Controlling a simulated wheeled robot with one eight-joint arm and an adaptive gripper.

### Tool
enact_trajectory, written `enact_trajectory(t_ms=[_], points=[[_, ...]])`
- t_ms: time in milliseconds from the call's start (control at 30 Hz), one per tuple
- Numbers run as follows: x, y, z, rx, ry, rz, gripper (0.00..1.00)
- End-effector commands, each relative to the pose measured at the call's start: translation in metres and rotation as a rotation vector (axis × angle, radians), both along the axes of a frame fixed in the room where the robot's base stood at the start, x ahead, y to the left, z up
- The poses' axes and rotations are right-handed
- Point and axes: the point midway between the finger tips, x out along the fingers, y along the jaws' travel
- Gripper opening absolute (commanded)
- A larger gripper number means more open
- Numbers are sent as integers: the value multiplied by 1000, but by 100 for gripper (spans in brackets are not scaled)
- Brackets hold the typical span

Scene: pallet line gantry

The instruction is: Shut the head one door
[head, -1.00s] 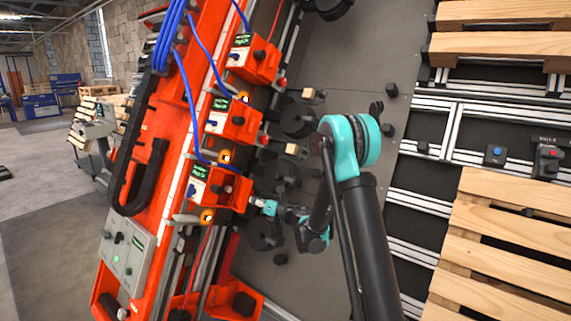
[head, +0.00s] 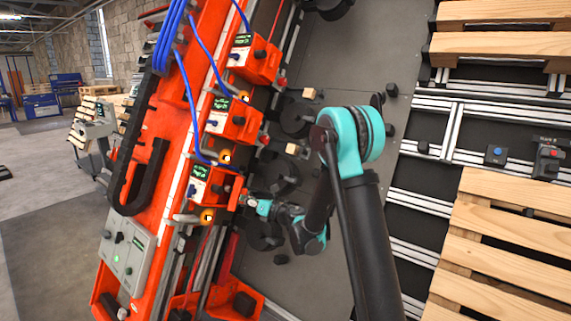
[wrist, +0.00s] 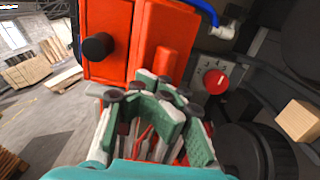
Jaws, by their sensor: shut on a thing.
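Three orange heads sit along the slanted red gantry beam in the head view. My gripper (head: 250,202) is at the right side of the lowest head (head: 212,187). The labels are too small to read, so I cannot tell by name which is head one. In the wrist view an orange door (wrist: 112,38) with a black knob (wrist: 97,46) stands just beyond my gripper (wrist: 158,112). The green-padded fingers are closed in at the door's lower right edge and appear shut on it. The fingers hide the exact contact, and I cannot tell how far the door stands open.
A red button (wrist: 215,81) on a grey panel is right of the fingers in the wrist view. Blue cables (head: 186,95) run to the heads. A small wooden block (head: 296,149) and black round parts lie near my arm. Wooden pallets (head: 510,240) are at right.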

Motion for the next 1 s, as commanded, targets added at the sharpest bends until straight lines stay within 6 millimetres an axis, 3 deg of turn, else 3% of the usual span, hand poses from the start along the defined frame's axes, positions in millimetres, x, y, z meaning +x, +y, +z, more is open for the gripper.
enact_trajectory(t_ms=[600,1000], points=[[-22,13,13,0,0,1,0],[-24,14,15,0,0,0,0]])
